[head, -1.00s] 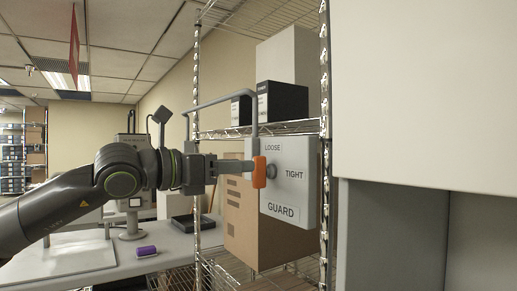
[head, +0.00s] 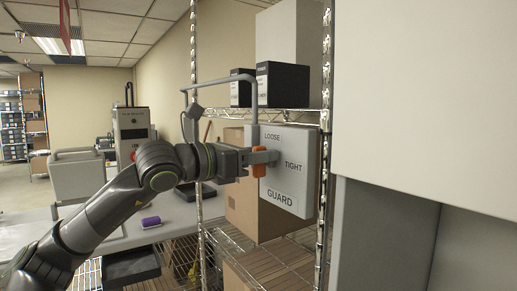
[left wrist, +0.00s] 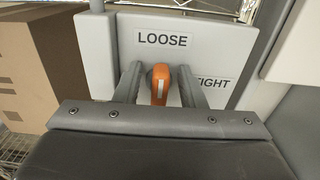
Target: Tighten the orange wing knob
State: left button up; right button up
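The orange wing knob (head: 259,170) is on the front of a light grey guard panel (head: 307,150) marked LOOSE, TIGHT and GUARD. In the left wrist view the knob (left wrist: 160,84) stands upright with a pale stripe, below LOOSE and left of TIGHT. My left gripper (head: 268,158) reaches it from the left, a finger crossing in front of it. In the left wrist view the fingers of my left gripper (left wrist: 160,72) are on either side of the knob, with a small gap on each side. My right gripper is not in view.
A wire shelf (head: 215,134) holds dark boxes (head: 281,84) above the guard. A cardboard box (head: 241,205) is behind and below it. A large pale cabinet (head: 425,100) fills the right. A table with a purple item (head: 151,222) is at lower left.

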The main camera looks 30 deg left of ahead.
pick_arm(q)
jog(key=shift+c, duration=0.5)
jog(key=c, duration=0.6)
